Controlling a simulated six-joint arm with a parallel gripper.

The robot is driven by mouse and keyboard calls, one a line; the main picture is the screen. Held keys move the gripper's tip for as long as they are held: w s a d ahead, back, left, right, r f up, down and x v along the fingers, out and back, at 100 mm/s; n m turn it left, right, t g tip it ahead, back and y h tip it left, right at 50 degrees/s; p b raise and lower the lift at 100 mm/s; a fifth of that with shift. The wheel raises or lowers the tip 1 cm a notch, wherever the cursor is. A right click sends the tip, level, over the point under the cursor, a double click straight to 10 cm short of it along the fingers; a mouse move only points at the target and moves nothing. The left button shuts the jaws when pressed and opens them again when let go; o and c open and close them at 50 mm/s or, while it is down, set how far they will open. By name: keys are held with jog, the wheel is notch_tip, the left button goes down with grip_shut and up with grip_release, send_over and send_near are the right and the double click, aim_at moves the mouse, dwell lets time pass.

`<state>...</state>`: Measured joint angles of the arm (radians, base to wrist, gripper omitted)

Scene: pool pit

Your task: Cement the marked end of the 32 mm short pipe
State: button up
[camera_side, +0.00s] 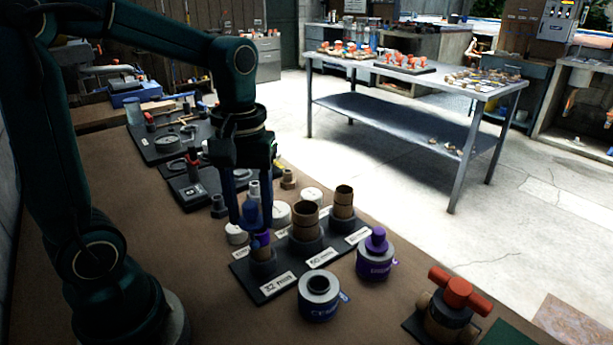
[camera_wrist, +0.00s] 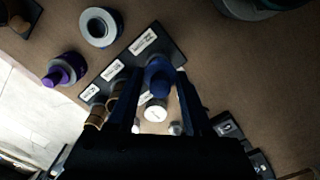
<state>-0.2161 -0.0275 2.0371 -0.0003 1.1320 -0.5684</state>
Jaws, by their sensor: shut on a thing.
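My gripper (camera_side: 253,215) points down over the stand and is shut on a blue cap or dauber (camera_side: 250,212), which also shows between the fingers in the wrist view (camera_wrist: 158,78). Just below it, the 32 mm short pipe (camera_side: 261,241) stands upright in the holder slot labelled 32 mm. Its top end is purple, and a finger partly covers it. I cannot tell whether the dauber touches the pipe. The cement can (camera_side: 320,308) stands open in front of the holder, its dark mouth facing up; it also shows in the wrist view (camera_wrist: 101,27).
The black pipe holder (camera_side: 244,272) also bears two larger brown pipes (camera_side: 305,221). A purple-capped primer can (camera_side: 376,255) stands to their right. A red-handled valve (camera_side: 455,296) sits at the front right. White caps (camera_side: 278,213) and dark tool trays (camera_side: 197,190) lie behind the holder.

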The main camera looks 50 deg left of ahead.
jog(key=shift+w+d, duration=0.45)
jog(key=shift+w, duration=0.35)
jog(key=shift+w, duration=0.2)
jog(key=shift+w+a, duration=0.35)
jog(key=shift+w, duration=0.4)
jog(key=shift+w+a, duration=0.2)
jog(key=shift+w+a, duration=0.15)
jog(key=shift+a, duration=0.15)
jog(key=shift+a, duration=0.3)
jog(key=shift+s+a, duration=0.2)
jog(key=shift+a, duration=0.65)
jog(key=shift+s+a, duration=0.1)
